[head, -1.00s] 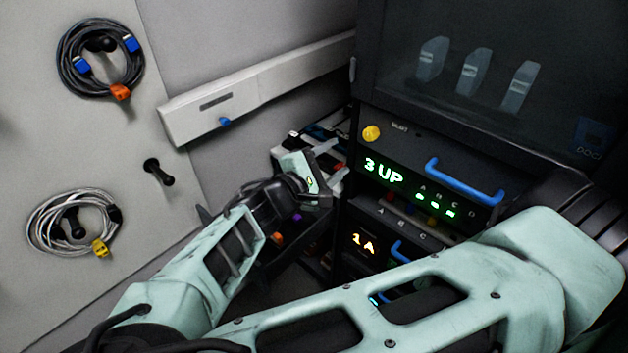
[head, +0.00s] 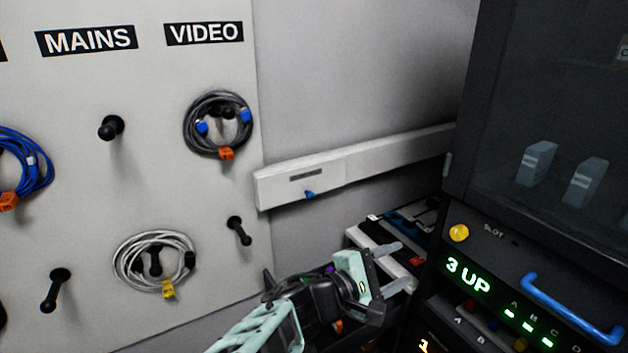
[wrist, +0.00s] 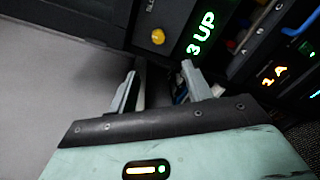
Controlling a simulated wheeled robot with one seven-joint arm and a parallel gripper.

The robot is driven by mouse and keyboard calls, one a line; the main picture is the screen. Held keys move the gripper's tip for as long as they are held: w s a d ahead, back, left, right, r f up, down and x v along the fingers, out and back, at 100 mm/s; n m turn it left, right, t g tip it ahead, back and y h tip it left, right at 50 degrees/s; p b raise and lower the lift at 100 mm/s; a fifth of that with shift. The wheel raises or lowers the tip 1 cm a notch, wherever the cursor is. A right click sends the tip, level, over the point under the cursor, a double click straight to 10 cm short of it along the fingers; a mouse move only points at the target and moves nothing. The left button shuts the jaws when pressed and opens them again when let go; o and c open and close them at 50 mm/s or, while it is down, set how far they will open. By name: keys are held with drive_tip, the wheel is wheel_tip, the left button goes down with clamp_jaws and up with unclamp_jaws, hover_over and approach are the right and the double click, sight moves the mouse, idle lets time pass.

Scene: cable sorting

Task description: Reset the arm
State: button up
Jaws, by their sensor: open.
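My gripper (head: 392,268) is open and empty in the lower middle of the head view, its two pale fingers pointing right toward the dark equipment rack (head: 480,225). It hangs in front of a low bin of cases and parts (head: 360,240). In the wrist view the two fingers (wrist: 158,92) stand apart with nothing between them. The rack's front with a yellow knob (wrist: 158,37) and a green "3 UP" display lies beyond them.
A pegboard at left holds a grey cable (head: 188,130) under VIDEO, a white cable (head: 117,270) and a blue cable (head: 30,180). Some pegs (head: 112,127) are bare. A white wall rail (head: 365,162) runs behind the gripper. A blue handle (head: 570,310) sticks out from the rack.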

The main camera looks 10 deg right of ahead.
drive_tip(key=s+f+m+g+y+b, duration=0.1)
drive_tip(key=s+f+m+g+y, duration=0.1)
drive_tip(key=s+f+g+y, duration=0.75)
drive_tip(key=s+a+r+t+y+b, duration=0.1)
drive_tip(key=s+a+r+y, duration=0.2)
drive_tip(key=r, duration=0.4)
drive_tip(key=s+a+r+m+t+y, duration=0.1)
drive_tip(key=s+a+r+t+y, duration=0.1)
drive_tip(key=s+a+r+y, duration=0.2)
wheel_tip(320, 180, up, 3)
drive_tip(key=shift+s+a+r+b, duration=0.1)
drive_tip(key=shift+s+a+b, duration=0.25)
drive_tip(key=shift+s+a, duration=0.4)
drive_tip(key=shift+s+d+t+y, duration=0.15)
drive_tip(key=shift+d+t+y, duration=0.05)
drive_tip(key=shift+t+y, duration=0.05)
